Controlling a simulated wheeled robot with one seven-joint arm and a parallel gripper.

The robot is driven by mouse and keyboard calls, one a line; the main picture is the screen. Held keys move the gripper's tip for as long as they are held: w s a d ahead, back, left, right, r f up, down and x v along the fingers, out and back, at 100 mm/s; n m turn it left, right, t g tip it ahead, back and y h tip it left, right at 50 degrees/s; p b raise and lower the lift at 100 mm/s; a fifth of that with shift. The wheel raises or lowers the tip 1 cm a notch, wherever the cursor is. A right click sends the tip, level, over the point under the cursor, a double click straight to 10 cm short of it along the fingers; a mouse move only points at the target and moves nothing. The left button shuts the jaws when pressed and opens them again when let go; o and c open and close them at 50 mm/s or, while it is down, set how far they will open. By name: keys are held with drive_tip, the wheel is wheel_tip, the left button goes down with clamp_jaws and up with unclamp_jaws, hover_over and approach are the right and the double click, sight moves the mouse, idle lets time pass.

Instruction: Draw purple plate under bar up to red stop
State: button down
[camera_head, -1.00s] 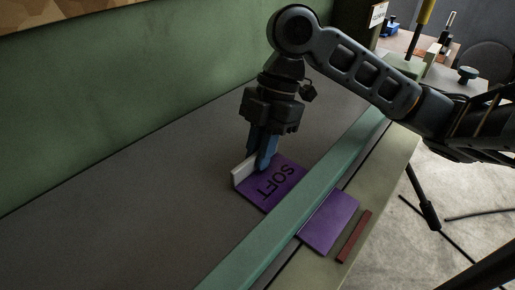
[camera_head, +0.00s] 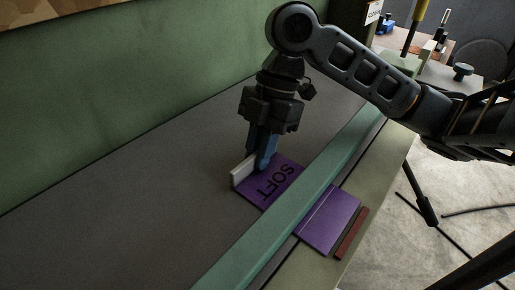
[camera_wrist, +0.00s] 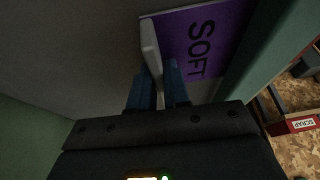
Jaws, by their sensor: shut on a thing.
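The purple plate (camera_head: 331,221) marked SOFT lies flat on the bench and passes under the green bar (camera_head: 285,214), showing on both sides of it. Its right edge is at or very close to the red stop (camera_head: 351,235); I cannot tell whether they touch. A white upright grip (camera_head: 239,174) stands along the plate's left edge. My gripper (camera_head: 262,165) points down with its blue fingers shut on this white grip. In the wrist view, the fingers (camera_wrist: 159,76) sit either side of the white grip (camera_wrist: 150,44), beside the lettered plate (camera_wrist: 203,40).
The grey bench top (camera_head: 130,210) left of the plate is clear. A green wall (camera_head: 110,100) stands behind it. A side table with tools (camera_head: 430,60) is at the upper right. A red SCRAP label (camera_wrist: 302,124) shows in the wrist view.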

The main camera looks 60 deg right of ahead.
drive_tip(key=shift+s, duration=0.3)
drive_tip(key=c, duration=1)
unclamp_jaws()
drive_tip(key=shift+o, duration=0.2)
drive_tip(key=o, duration=0.4)
drive_tip(key=shift+r, duration=0.1)
drive_tip(key=shift+r+p, duration=1.7)
drive_tip(key=shift+r, duration=0.7)
